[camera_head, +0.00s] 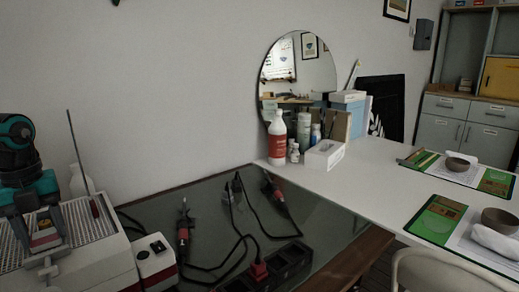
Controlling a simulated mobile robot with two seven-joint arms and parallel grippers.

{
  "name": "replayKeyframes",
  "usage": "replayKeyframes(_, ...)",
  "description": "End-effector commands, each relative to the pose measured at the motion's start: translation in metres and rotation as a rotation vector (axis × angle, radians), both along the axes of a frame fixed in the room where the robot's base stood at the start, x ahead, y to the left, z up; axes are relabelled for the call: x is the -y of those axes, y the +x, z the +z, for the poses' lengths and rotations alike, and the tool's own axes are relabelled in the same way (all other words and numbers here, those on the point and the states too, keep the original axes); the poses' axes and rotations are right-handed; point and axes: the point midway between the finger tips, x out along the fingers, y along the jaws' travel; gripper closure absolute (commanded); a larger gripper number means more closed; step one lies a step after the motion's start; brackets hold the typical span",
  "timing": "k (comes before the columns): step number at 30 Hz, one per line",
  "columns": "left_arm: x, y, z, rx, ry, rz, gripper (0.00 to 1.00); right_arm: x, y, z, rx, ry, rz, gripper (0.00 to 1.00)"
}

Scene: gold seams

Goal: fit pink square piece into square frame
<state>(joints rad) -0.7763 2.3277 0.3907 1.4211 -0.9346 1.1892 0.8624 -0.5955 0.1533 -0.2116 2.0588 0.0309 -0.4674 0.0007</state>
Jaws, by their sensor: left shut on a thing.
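My left gripper (46,262) is at the left edge, under a black and teal arm, pointing down over a white machine with a ribbed top. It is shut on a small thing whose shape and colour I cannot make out. A reddish patch shows just above the fingers, but I cannot tell whether it is part of the gripper. I cannot make out the pink square piece or the square frame. My right gripper is not in view.
The white ribbed machine (98,235) and a small white box with a red band (155,258) stand at left. Corded tools (183,232) and a black power strip (285,268) lie on the dark glossy tabletop (225,205). A white table (370,180) holds bottles, a tissue box (324,156) and bowls.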

Motion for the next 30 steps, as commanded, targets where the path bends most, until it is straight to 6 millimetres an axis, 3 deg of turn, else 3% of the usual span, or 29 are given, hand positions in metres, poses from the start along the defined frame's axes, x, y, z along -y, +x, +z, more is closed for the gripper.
replayKeyframes(30,0.000,0.000,0.041,0.001,0.001,0.000,0.68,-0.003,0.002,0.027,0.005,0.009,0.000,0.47)
